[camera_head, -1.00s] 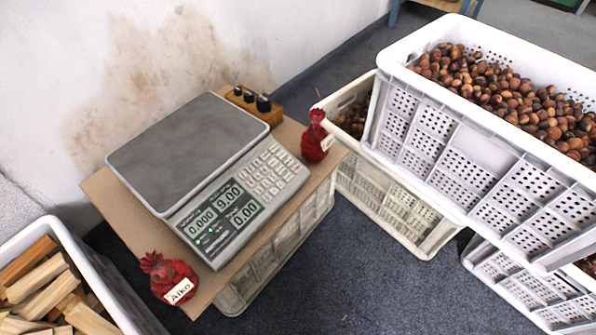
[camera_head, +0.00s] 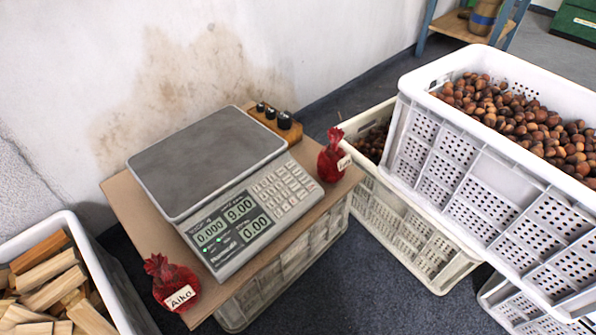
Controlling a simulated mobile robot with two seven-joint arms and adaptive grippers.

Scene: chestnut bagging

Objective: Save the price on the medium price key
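A grey price scale (camera_head: 225,190) with a flat weighing plate (camera_head: 206,160) stands on a cardboard sheet over a crate. Its display (camera_head: 231,229) reads 0.000, 9.00 and 0.00, with small green lights lit. Its keypad (camera_head: 283,188) of pale keys lies right of the display; the key labels are too small to read. The plate is empty. Neither of my grippers is in view.
A red net bag tagged Aiko (camera_head: 174,285) sits at the cardboard's front left corner, another red bag (camera_head: 332,160) at the right. A wooden block with dark knobs (camera_head: 272,119) stands behind the scale. A white chestnut crate (camera_head: 480,170) is at right, a firewood crate (camera_head: 100,270) at left.

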